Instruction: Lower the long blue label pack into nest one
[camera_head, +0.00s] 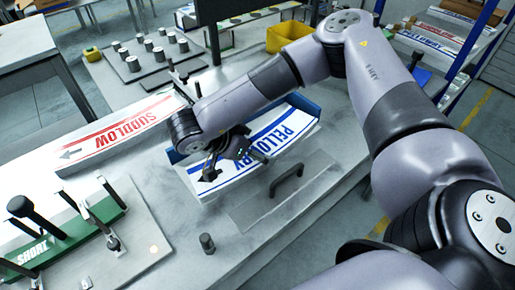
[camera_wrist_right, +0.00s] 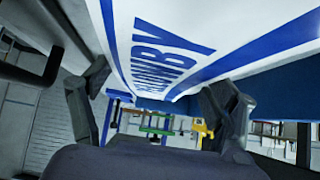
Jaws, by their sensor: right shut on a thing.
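The long blue label pack (camera_head: 278,138), white with blue bands and blue lettering, lies slanted at the middle of the bench in the head view. In the right wrist view the pack (camera_wrist_right: 170,45) fills the top, close above the fingers. My right gripper (camera_head: 228,158) is shut on it near its left half. A blue wall (camera_head: 305,106) stands along the pack's far right side; I cannot tell whether it belongs to the pack or a nest. I cannot make out which place is nest one, or any gap under the pack. My left gripper is not in view.
A red-lettered pack (camera_head: 118,133) lies left of the blue one. A green-edged pack (camera_head: 55,243) sits among black-handled clamps at lower left. A plate with a black handle (camera_head: 287,179) and a dark knob (camera_head: 207,243) are in front. A yellow bin (camera_head: 287,37) stands behind.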

